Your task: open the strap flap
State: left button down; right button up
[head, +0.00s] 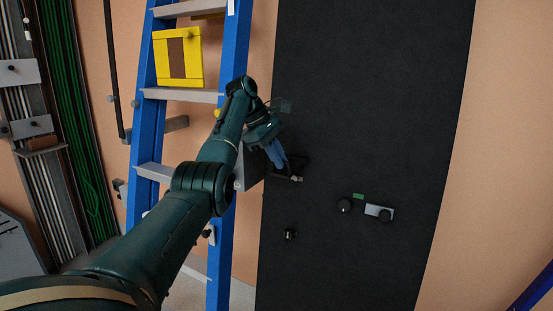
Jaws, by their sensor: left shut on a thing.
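My left arm reaches up from the lower left in the head view. My left gripper (277,156) is in front of the left edge of a tall black panel (370,110). It is shut on a small dark thing beside a grey box (249,168); the gripper partly hides it, and I cannot tell whether it is the strap flap. A dark handle-like piece (296,172) with a pale end sits just right of the fingers. My right gripper is not in view.
A blue ladder (147,120) with grey rungs stands left of the panel, with a yellow frame (178,57) on it. Black knobs (344,205) and a light plate (379,212) sit lower on the panel. Green cables (75,130) run down the far left. The upper panel is clear.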

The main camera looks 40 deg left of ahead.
pick_arm(q)
jog(key=c, duration=1.5)
grip_release()
jog(key=shift+r, duration=0.1)
